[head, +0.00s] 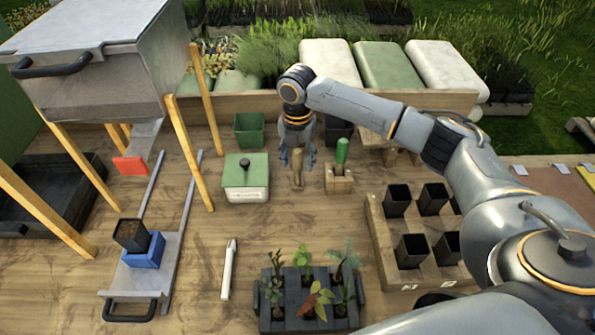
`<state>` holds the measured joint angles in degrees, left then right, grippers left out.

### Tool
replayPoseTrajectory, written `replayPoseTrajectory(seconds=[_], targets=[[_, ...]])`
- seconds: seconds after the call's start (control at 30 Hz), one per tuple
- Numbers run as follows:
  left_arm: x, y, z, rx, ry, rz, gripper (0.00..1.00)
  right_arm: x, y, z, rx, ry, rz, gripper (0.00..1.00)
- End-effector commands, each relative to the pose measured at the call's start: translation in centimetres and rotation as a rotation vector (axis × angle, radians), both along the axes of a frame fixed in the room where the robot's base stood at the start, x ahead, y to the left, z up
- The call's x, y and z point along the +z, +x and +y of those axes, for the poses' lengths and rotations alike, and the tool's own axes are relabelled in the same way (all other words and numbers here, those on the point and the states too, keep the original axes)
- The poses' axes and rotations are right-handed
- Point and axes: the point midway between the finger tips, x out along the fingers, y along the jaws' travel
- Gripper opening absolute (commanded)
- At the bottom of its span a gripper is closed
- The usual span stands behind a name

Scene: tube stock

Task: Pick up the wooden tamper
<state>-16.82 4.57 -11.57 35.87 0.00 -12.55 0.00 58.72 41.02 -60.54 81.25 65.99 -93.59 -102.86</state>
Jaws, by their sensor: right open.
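The wooden tamper (297,171) is a small brown piece in the middle of the bench, upright as far as I can see. My right gripper (297,157) points down over it, with a finger on each side of its upper part. The right gripper is open, and I cannot tell whether a finger touches the tamper. The fingers and wrist hide part of the tamper's top. My left gripper is not in view.
A green-lidded box (246,190) stands just left of the tamper. A wooden block with a green-handled tool (340,180) stands close on the right. A plant tray (308,315) and a wooden rack of black pots (385,240) are nearer me. Bare bench lies in front of the tamper.

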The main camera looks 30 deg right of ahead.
Motion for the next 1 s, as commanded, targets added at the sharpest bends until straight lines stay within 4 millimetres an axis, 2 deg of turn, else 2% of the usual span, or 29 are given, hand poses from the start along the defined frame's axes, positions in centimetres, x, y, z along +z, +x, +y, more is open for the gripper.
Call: replayPoseTrajectory(seconds=[0.03, 0.2, 0.43, 0.47, 0.7, 1.0], targets=[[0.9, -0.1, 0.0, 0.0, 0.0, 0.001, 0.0, -0.5, -0.2, 0.0, 0.0, -0.001, 0.005, 0.52], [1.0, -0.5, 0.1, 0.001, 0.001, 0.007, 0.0, -2.5, -0.1, 0.0, 0.0, -0.001, 0.001, 0.52], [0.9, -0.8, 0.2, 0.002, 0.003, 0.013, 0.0, -2.8, -0.1, 0.0, 0.001, -0.001, -0.001, 0.52], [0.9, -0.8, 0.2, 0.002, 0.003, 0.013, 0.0, -2.8, -0.1, 0.0, 0.001, -0.001, -0.001, 0.49], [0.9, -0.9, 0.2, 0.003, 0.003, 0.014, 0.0, -2.8, -0.1, 0.0, 0.0, -0.001, -0.001, 0.01], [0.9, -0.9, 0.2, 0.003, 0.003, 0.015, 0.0, -2.7, 0.0, 0.0, 0.0, 0.0, -0.001, 0.0]])
